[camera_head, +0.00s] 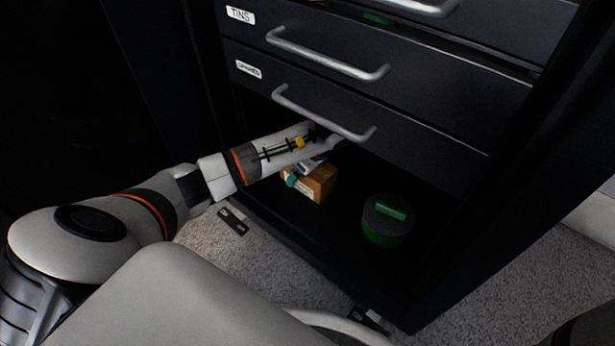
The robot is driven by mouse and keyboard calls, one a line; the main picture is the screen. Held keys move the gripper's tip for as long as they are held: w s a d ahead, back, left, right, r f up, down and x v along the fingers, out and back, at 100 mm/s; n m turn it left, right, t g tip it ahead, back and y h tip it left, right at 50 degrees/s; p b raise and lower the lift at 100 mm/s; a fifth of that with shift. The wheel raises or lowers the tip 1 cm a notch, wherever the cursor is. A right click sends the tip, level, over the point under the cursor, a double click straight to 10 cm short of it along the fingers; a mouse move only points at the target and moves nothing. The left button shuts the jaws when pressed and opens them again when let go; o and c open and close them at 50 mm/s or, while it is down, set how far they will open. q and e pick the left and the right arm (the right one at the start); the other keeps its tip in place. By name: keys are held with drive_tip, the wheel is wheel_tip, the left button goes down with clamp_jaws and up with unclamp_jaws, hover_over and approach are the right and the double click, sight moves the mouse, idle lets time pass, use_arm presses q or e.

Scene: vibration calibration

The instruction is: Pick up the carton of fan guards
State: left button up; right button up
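A small brown carton (318,187) sits on the floor of the dark cabinet's open bottom space, below the drawers. My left arm comes in from the left and reaches into this space. My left gripper (303,173) is at the carton's upper left side, with a teal-tipped finger against or just in front of it. My forearm and the drawer above hide much of the gripper, so I cannot tell whether it is open or shut on the carton. My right gripper is not in view.
A dark round tin with a green base and green label (386,219) stands right of the carton. The drawer marked SPARES (345,112) and its handle overhang the arm closely. The TINS drawer (400,62) is above. Grey carpet (262,262) lies in front.

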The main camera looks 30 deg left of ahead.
use_arm(q)
drive_tip(key=shift+f, duration=0.2)
idle(0.7)
drive_tip(key=c, duration=1.3)
drive_tip(key=shift+o, duration=0.2)
